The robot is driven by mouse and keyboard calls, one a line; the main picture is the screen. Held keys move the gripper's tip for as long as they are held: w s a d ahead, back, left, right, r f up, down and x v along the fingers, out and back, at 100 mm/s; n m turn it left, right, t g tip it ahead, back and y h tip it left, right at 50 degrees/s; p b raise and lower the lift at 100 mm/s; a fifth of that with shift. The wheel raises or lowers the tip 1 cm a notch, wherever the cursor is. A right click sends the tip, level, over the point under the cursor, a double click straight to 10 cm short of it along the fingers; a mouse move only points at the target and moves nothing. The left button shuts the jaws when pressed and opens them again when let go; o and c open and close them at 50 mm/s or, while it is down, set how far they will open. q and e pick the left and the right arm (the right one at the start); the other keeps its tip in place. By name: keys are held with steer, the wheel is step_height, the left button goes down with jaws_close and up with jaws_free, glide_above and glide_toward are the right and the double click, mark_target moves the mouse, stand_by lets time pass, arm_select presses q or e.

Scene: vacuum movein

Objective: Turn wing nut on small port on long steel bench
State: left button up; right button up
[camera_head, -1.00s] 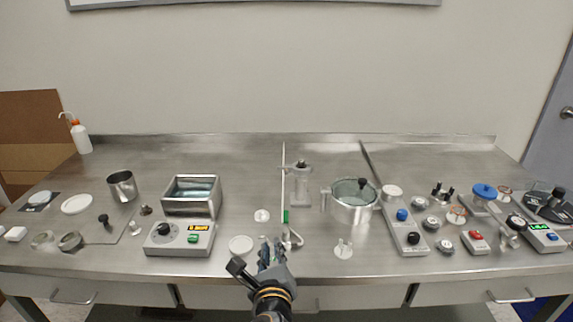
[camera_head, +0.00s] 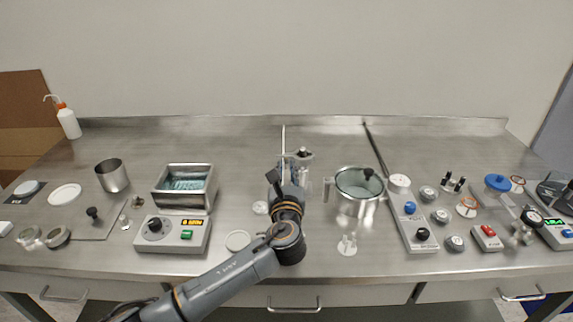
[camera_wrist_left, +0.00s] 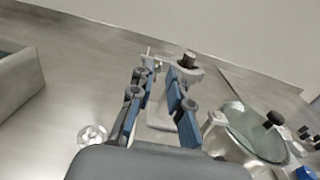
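A grey metal upright fitting (camera_head: 305,157) with a dark top stands mid-bench on the long steel bench (camera_head: 235,150), largely hidden behind my left arm; I take it for the small port. My left gripper (camera_head: 281,172) is in front of it and slightly left. In the left wrist view, my left gripper (camera_wrist_left: 158,78) has its two blue-padded fingers apart, with the grey fitting (camera_wrist_left: 160,115) seen between and beyond them. Contact cannot be told. A thin pin shows at the fitting's upper left; no wing nut is clearly distinguishable. My right gripper is out of view.
A steel pot with glass lid (camera_head: 355,205) stands close right of the fitting. A heated bath (camera_head: 183,185) and control box (camera_head: 172,235) are left. White discs (camera_head: 238,240) lie near the front. Right is crowded with gauges and control boxes; bench behind is clear.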

mark_target(286, 163)
arm_select(q)
steer(key=shift+w, duration=1.2)
jaws_close()
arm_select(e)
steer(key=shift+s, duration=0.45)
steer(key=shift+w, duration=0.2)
